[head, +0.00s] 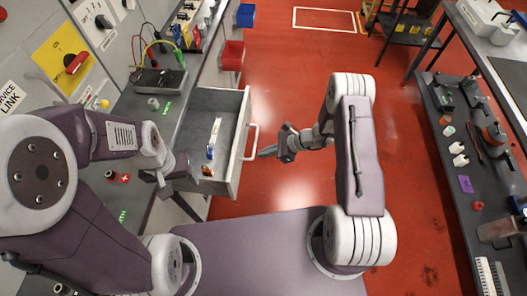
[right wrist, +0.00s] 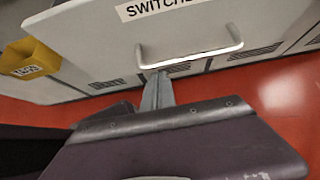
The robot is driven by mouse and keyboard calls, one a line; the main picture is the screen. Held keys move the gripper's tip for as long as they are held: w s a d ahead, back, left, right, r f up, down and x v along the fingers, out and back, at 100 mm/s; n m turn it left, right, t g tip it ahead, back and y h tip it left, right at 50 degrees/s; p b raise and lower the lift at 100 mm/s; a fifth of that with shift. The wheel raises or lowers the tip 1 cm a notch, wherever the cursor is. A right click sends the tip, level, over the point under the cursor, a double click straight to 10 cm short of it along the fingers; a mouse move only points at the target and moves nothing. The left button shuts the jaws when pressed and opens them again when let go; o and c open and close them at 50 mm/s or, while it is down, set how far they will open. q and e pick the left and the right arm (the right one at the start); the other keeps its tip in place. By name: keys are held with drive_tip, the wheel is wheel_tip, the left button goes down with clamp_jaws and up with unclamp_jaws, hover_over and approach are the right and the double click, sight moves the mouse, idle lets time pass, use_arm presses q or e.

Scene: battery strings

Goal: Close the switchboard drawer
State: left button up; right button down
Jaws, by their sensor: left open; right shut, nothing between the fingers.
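The switchboard drawer (head: 232,165) stands pulled out from the grey counter in the head view, with small items lying inside. Its pale front with a bar handle (head: 251,142) faces right. In the right wrist view the drawer front (right wrist: 90,40) bears a partly cut-off "SWITCH" label, and the handle (right wrist: 190,55) crosses the upper middle. My right gripper (head: 262,153) is shut and empty, its tip close to the handle; whether it touches cannot be told. In the right wrist view its fingers (right wrist: 158,88) point at the front just below the handle. My left gripper (head: 172,185) is open over the counter edge.
A black meter with leads (head: 158,80) sits on the counter (head: 180,125). Red (head: 233,55) and blue (head: 245,15) bins hang beyond the drawer. A yellow bin (right wrist: 28,58) shows in the right wrist view. A dark workbench (head: 450,150) with parts stands at right. Red floor between is clear.

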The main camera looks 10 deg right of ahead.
drive_tip(key=shift+a, duration=0.2)
drive_tip(key=w+a+b, duration=0.2)
drive_tip(key=a, duration=0.5)
drive_tip(key=w+a+b, duration=0.1)
drive_tip(key=a+b, duration=0.1)
drive_tip(key=a, duration=0.5)
drive_tip(key=w+a+b, duration=0.2)
drive_tip(key=a, duration=0.5)
drive_tip(key=shift+w+a+b, duration=0.25)
drive_tip(key=shift+w+b, duration=0.1)
drive_tip(key=shift+w+a, duration=0.2)
drive_tip(key=shift+a, duration=0.35)
drive_tip(key=shift+r, duration=0.15)
drive_tip(key=shift+a+r, duration=0.1)
drive_tip(key=shift+w, duration=0.1)
